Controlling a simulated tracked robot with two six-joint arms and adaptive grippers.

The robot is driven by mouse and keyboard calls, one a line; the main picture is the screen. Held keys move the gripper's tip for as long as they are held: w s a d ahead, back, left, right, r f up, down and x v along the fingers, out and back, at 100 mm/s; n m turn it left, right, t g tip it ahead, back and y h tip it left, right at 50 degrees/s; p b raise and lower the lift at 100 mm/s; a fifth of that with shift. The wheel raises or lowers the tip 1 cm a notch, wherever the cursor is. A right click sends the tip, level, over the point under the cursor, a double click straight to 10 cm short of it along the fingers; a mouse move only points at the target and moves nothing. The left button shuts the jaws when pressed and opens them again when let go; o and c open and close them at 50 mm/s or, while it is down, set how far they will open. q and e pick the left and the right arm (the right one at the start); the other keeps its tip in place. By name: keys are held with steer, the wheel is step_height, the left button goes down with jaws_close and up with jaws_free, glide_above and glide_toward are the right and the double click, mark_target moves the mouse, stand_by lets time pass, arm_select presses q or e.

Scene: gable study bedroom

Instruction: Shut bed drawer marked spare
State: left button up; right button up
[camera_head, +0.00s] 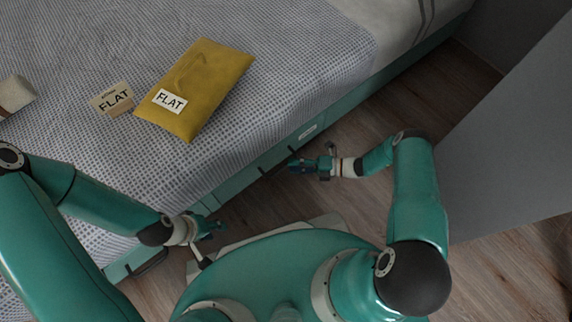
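The bed's teal side (250,170) runs diagonally from lower left to upper right, with drawer fronts along it. A small white label (308,131) sits on the right drawer front; its writing is too small to read. A dark handle (276,165) shows below and left of that label. My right gripper (297,166) is low beside this handle; I cannot tell if they touch. My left gripper (216,228) is low in front of the bed side, left of the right gripper. Finger openings are too small to tell. No drawer clearly stands out; the mattress edge hides their tops.
Another dark handle (148,263) shows on the bed side at lower left. A grey panel (505,150) stands at right. Wooden floor (400,110) is clear between bed and panel.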

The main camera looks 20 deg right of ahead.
steer(key=v, duration=0.7)
steer(key=shift+d, duration=0.35)
steer(key=shift+s, duration=0.15)
